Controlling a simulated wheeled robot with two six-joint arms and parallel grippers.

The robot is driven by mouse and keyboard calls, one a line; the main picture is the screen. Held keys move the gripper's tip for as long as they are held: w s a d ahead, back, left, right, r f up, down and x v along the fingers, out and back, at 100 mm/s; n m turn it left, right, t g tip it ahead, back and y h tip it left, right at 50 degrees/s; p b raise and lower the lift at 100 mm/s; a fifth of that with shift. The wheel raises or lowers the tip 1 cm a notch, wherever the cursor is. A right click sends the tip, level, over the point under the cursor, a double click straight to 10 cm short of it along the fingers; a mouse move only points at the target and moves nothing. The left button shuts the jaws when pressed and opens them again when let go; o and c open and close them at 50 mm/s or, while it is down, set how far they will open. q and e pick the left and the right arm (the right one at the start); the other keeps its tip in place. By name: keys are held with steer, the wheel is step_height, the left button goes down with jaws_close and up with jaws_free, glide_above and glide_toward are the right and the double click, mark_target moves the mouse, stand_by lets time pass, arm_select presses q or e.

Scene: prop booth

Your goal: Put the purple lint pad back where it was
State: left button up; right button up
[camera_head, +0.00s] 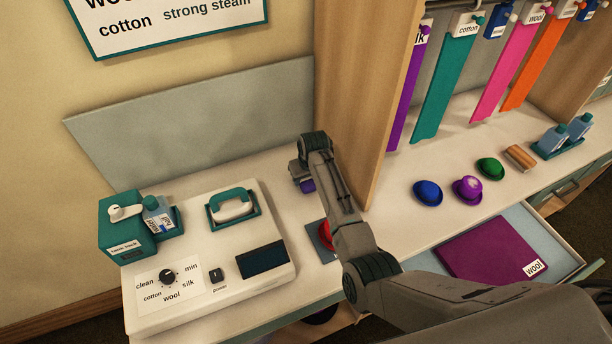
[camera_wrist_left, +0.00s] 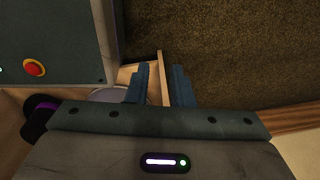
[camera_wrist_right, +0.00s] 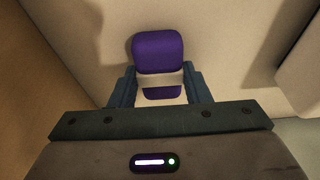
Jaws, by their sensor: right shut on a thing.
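The purple lint pad (camera_head: 307,186) is at the back of the counter, left of the wooden side panel. My right gripper (camera_head: 298,172) is over it and partly hides it. In the right wrist view the pad (camera_wrist_right: 158,52) has a rounded purple body and a pale band, and the fingers of the right gripper (camera_wrist_right: 160,90) are shut on it from both sides. A shadow falls beside the pad; I cannot tell whether it touches the counter.
The steam station (camera_head: 215,250) with its iron (camera_head: 233,207) stands left. The wooden panel (camera_head: 350,90) rises close by on the right. A red button (camera_head: 325,235) sits behind my right arm. Several hats (camera_head: 467,189) and an open drawer with a purple cloth (camera_head: 490,248) are right.

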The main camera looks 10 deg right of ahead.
steer(key=o, duration=0.8)
steer(key=shift+f, duration=0.15)
arm_select(q)
steer(key=shift+s, duration=0.55)
arm_select(e)
steer(key=shift+o, duration=0.4)
arm_select(q)
step_height(320, 180, down, 2)
steer(key=shift+f+b, duration=0.1)
steer(key=shift+b, duration=0.85)
arm_select(e)
steer(key=v, duration=1.2)
steer(key=shift+w, duration=0.1)
